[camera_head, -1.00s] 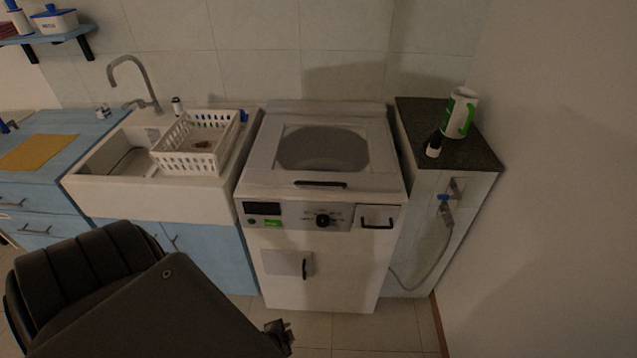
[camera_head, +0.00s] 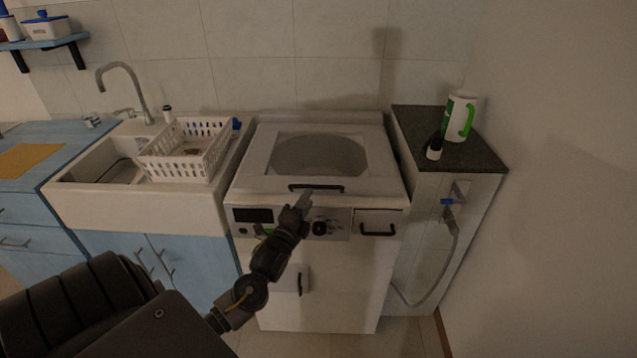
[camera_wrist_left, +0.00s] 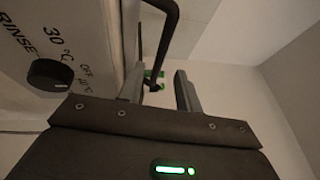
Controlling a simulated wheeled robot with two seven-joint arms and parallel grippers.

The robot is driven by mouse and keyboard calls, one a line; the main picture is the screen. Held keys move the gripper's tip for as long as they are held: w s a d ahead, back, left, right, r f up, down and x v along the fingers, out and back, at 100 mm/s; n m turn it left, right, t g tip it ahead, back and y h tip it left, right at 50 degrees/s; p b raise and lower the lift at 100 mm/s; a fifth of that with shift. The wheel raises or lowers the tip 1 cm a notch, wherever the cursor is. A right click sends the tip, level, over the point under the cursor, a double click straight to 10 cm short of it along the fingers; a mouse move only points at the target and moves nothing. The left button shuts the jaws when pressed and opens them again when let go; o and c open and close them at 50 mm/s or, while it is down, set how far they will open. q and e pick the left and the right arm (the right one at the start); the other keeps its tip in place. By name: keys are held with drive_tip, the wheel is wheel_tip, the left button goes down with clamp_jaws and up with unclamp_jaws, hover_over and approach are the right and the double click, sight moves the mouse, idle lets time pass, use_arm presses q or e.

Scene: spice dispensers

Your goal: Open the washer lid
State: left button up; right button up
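The white washer (camera_head: 290,215) stands in the middle of the head view. Its top lid (camera_head: 255,150) lies flat and closed, with a grey see-through window (camera_head: 320,155). A black bar handle (camera_head: 316,188) sits at the lid's front edge. My left gripper (camera_head: 305,200) is just in front of and below this handle, near its middle. In the left wrist view my left gripper (camera_wrist_left: 158,92) has its two fingers apart. A black handle (camera_wrist_left: 166,35) reaches down between or just beyond the fingertips; I cannot tell if they touch. My right gripper is out of view.
The control panel with a black knob (camera_head: 320,228) is below the handle; the knob also shows in the left wrist view (camera_wrist_left: 50,74). A drawer handle (camera_head: 378,231) is to the right.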

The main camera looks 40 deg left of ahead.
use_arm(q)
drive_tip(key=p+x, duration=0.1)
drive_tip(key=x, duration=0.7)
drive_tip(key=shift+w, duration=0.2)
clamp_jaws()
